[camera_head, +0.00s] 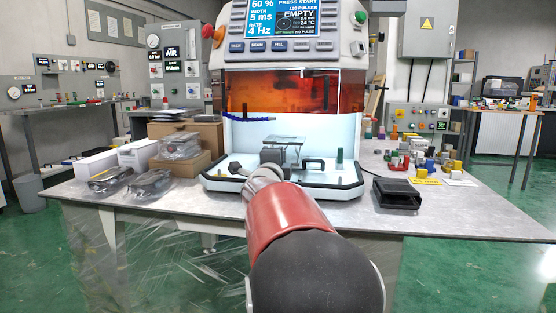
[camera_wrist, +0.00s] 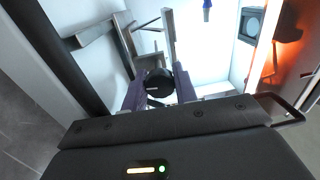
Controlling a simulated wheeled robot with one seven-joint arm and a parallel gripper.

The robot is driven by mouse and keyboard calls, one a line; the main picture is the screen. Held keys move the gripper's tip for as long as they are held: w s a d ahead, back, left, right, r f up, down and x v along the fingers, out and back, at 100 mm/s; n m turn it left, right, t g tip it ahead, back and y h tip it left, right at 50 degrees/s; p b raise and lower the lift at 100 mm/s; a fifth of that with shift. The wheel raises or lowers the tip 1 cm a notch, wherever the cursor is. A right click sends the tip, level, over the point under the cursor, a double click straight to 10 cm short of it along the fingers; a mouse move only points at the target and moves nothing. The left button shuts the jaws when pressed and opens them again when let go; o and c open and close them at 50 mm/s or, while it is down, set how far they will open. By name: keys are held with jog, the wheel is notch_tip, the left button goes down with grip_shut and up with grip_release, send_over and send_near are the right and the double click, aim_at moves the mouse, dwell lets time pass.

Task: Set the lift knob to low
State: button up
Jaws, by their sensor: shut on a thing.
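A round black knob (camera_wrist: 159,83), which I take to be the lift knob, sits between the two purple fingertips of my gripper (camera_wrist: 160,90) in the wrist view. The fingers are shut on it from both sides. I cannot read any low mark or pointer on it. In the head view my gripper (camera_head: 273,157) is at the front of the lit work bay of the machine (camera_head: 290,75), and the knob is hidden behind my arm.
An open black box (camera_head: 396,194) stands right on the table. Bagged parts (camera_head: 150,184) and cardboard boxes (camera_head: 205,130) stand left. Several coloured blocks lie farther right.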

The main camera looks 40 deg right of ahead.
jog(key=shift+r+n, duration=0.1)
jog(key=shift+n, duration=0.9)
jog(key=o, duration=0.9)
jog(key=shift+o, duration=0.2)
